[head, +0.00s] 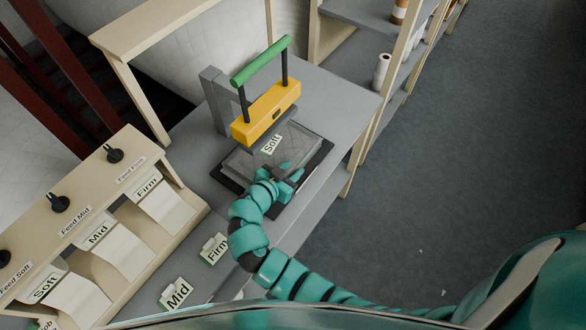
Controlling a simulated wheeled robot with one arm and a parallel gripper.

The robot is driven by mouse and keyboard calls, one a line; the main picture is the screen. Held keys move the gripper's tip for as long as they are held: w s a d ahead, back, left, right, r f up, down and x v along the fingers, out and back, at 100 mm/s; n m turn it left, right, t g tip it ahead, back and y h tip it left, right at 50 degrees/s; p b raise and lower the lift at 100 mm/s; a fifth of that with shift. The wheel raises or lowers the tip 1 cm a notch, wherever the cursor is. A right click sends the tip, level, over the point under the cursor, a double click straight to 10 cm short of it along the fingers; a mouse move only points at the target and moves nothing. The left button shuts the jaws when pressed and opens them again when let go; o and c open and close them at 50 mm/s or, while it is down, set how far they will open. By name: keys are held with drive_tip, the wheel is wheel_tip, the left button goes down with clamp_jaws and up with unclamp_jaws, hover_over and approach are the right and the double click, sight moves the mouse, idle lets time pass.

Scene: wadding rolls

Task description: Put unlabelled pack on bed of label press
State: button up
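The label press stands on the grey bench, with a green bar handle (261,60), a yellow head (266,113) and a flat dark bed (318,163). A greyish, see-through flat piece (243,160) lies over the bed; I cannot tell if it is a pack or part of the press. A "Soft" label (271,144) shows at its upper middle, below the yellow head. My gripper (291,172) is over the front right part of the bed. Its fingers are small and partly hidden, so its opening and any hold are unclear. No clearly unlabelled pack can be made out.
A wooden feed rack (165,171) with knobs and white strips stands left. A shelf (365,15) holds rolls at upper right. The floor (450,140) right is clear.

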drive_tip(key=b+v, duration=0.4)
drive_tip(key=v, duration=0.5)
drive_tip(key=shift+s+a, duration=0.2)
drive_tip(key=shift+s, duration=0.1)
drive_tip(key=shift+s+a+r, duration=0.25)
drive_tip(key=shift+s+r, duration=0.05)
drive_tip(key=shift+s, duration=0.1)
drive_tip(key=shift+s, duration=0.1)
